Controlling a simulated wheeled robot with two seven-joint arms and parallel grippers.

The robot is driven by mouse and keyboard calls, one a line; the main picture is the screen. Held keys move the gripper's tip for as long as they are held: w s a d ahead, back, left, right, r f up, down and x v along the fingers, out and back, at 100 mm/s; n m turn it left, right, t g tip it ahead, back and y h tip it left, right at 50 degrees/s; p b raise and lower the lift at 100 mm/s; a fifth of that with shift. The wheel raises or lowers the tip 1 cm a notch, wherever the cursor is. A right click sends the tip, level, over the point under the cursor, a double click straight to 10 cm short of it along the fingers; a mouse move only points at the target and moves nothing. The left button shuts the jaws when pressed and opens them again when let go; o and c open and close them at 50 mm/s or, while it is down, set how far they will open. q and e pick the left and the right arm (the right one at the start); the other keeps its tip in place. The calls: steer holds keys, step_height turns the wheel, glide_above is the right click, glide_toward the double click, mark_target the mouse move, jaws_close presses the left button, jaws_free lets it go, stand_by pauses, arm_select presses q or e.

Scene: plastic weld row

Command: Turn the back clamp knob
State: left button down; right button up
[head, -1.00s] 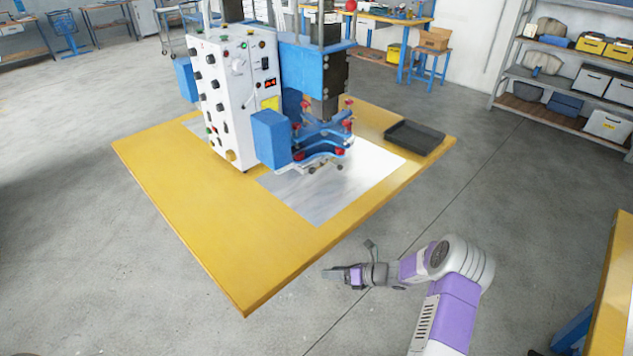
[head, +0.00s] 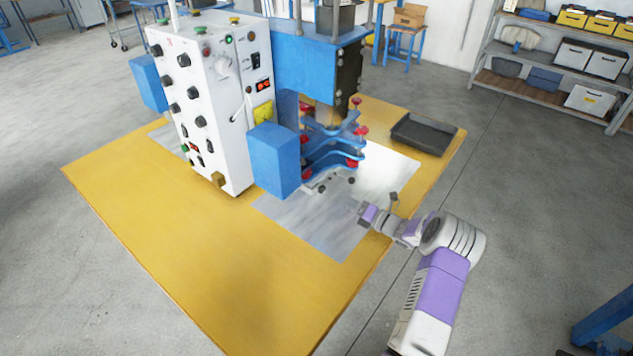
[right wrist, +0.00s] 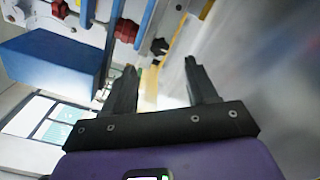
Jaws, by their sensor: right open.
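The blue clamp fixture (head: 335,148) stands on the metal plate under the welding head, with several red knobs, among them an upper red knob at the back right (head: 356,100) and a lower front one (head: 351,163). Which one is the back clamp knob I cannot tell for sure. My right gripper (head: 364,210) is over the plate's right edge, in front of the fixture and apart from it. In the right wrist view its fingers (right wrist: 160,75) are open and empty, with a red knob (right wrist: 127,30) and a black knob (right wrist: 160,47) beyond them. My left gripper is not in view.
The white control cabinet (head: 205,110) and a blue box (head: 275,160) stand left of the fixture. A black tray (head: 424,133) lies at the table's back right. The yellow table (head: 180,240) is clear at front left. Shelves (head: 555,60) stand farther off.

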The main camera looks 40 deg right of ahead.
mark_target(324, 190)
steer(key=b+x, duration=0.2)
steer(key=x, duration=0.4)
steer(key=shift+w+a, duration=0.1)
steer(key=shift+w, duration=0.1)
steer(key=shift+w+a, duration=0.1)
steer(key=shift+w, duration=0.35)
steer(key=c, duration=1)
